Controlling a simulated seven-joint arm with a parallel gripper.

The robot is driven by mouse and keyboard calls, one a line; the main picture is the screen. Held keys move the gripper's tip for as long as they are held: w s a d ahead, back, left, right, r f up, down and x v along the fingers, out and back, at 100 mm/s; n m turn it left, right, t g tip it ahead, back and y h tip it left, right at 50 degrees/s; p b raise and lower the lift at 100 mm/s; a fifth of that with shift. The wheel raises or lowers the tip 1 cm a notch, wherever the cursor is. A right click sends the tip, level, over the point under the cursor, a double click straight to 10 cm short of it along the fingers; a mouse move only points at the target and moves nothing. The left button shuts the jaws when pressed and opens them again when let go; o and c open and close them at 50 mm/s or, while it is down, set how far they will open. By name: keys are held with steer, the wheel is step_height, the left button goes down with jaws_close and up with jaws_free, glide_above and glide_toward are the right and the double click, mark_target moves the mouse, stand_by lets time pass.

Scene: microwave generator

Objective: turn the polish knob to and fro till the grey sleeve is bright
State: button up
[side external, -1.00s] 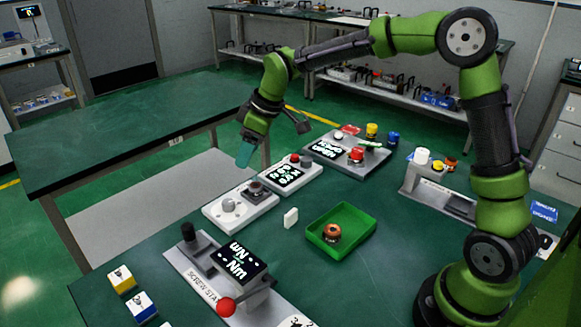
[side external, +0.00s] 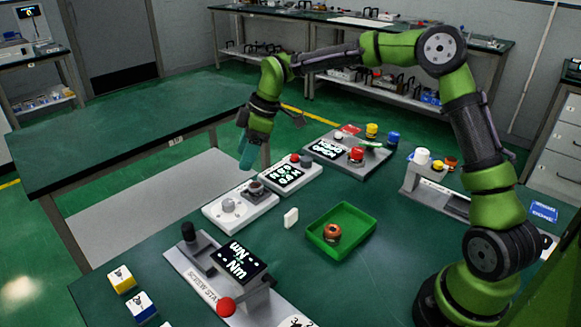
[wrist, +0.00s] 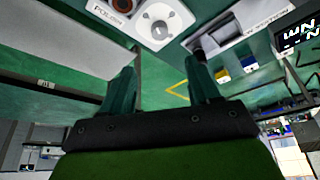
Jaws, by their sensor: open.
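The polish station is a white box (side external: 262,208) in the middle of the side view. A pale round knob (side external: 228,205) sits on its left part; the knob also shows at the top of the wrist view (wrist: 159,31), beside a POLISH label. My gripper (side external: 246,152) hangs above and behind the station, apart from the knob. In the wrist view its fingers (wrist: 160,75) are spread with nothing between them.
A white box with display (side external: 291,172) stands just behind the station. The screw station (side external: 215,285) is in front. A green tray (side external: 350,222) holding an orange-brown ring (side external: 332,232) and a small white block (side external: 291,217) are to the right. The table's left edge lies close by.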

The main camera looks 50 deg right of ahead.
mark_target(227, 202)
steer(key=x, duration=1.4)
steer(key=shift+f, duration=0.3)
steer(key=c, duration=1)
steer(key=shift+c, duration=0.2)
steer(key=shift+r+m, duration=0.1)
steer(key=shift+m, duration=0.2)
